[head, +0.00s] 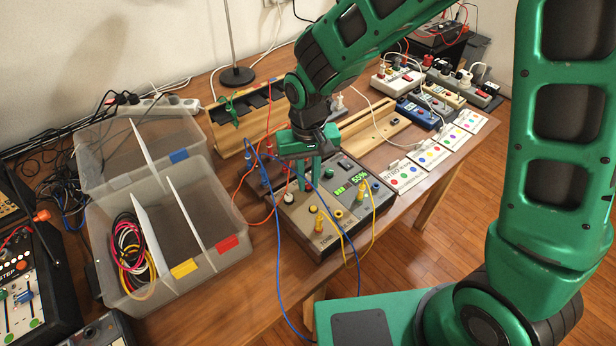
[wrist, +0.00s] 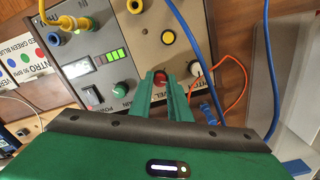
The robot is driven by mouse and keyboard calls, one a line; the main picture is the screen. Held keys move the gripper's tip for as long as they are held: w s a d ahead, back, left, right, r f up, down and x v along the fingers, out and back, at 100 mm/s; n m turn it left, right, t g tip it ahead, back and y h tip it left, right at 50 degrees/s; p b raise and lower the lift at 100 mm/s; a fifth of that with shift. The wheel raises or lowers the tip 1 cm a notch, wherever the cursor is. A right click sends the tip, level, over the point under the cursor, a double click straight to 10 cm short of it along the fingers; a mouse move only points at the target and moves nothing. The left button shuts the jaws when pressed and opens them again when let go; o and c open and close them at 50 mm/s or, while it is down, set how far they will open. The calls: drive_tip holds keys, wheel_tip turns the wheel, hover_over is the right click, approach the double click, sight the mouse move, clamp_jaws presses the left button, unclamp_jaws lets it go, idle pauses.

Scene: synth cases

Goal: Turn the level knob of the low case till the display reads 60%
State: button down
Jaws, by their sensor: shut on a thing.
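The low case (head: 304,222) is a beige and dark panel box near the table's front edge. My gripper (head: 308,184) reaches down onto the case's back part. In the wrist view my gripper (wrist: 161,80) has its green fingers shut on a red knob (wrist: 160,76). This appears to be the level knob; its label is partly covered by the fingers.
A green knob (wrist: 120,89) and a white knob (wrist: 196,68) sit close on either side of the fingers. Yellow plugs and cables (head: 372,215) rise from the case front. A clear divided bin (head: 215,262) stands to the left. Blue and orange cables run beside the gripper.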

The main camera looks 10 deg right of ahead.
sight(309, 182)
drive_tip(key=c, duration=1.8)
unclamp_jaws()
drive_tip(key=shift+w, duration=0.3)
drive_tip(key=shift+c, duration=0.2)
drive_tip(key=shift+o, duration=0.9)
drive_tip(key=shift+s, duration=0.15)
wheel_tip(309, 182, up, 11)
drive_tip(key=shift+d+f, duration=0.1)
